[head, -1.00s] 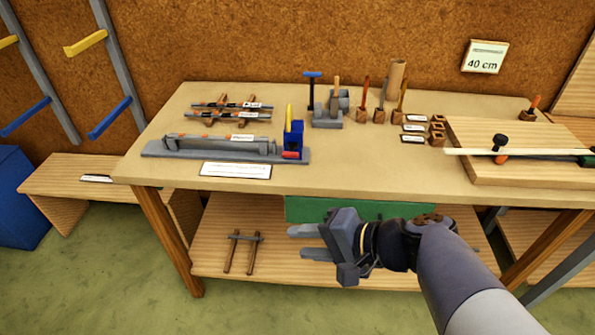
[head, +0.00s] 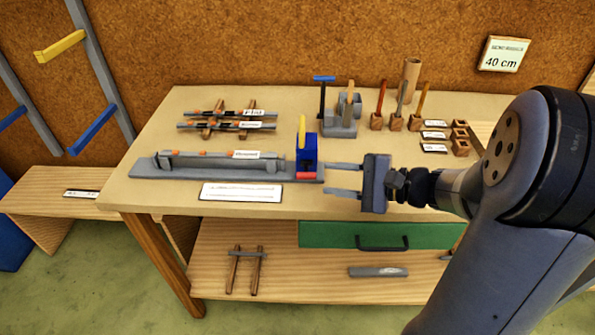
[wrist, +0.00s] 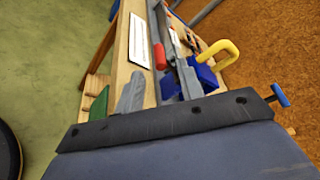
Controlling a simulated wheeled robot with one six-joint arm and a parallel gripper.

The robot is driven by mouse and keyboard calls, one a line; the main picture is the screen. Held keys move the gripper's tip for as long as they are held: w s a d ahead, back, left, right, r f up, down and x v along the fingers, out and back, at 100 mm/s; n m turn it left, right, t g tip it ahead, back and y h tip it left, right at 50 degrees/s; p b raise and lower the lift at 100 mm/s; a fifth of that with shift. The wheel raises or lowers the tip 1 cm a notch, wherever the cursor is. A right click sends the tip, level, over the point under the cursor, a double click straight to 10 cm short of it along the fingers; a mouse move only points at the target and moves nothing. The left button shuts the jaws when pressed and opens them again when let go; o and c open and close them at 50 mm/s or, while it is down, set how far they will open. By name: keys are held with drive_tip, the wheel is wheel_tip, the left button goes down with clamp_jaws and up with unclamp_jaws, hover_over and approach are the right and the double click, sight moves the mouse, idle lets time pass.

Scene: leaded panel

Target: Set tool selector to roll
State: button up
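On the bench, a long grey rail fixture (head: 150,168) has a blue block (head: 307,153) at its right end, with a yellow handle (head: 301,129) on top and a red part (head: 305,175) low at the front. I cannot tell which part is the tool selector, and no "roll" marking is readable. My gripper (head: 327,178) is open and empty, its two fingers pointing left, just right of the blue block. In the wrist view the blue block (wrist: 205,76), yellow handle (wrist: 221,50) and red part (wrist: 159,54) show beyond the fingers.
A grey stand with a blue-topped lever (head: 323,79) is behind. Several upright tools in wooden blocks (head: 396,124) stand to its right. Labelled bars (head: 228,126) lie on wooden rests at the back left. A white card (head: 240,192) lies at the front. A green drawer (head: 340,233) is below.

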sight(308, 176)
drive_tip(key=x, duration=0.9)
drive_tip(key=shift+f, duration=0.1)
drive_tip(key=shift+c, duration=0.3)
clamp_jaws()
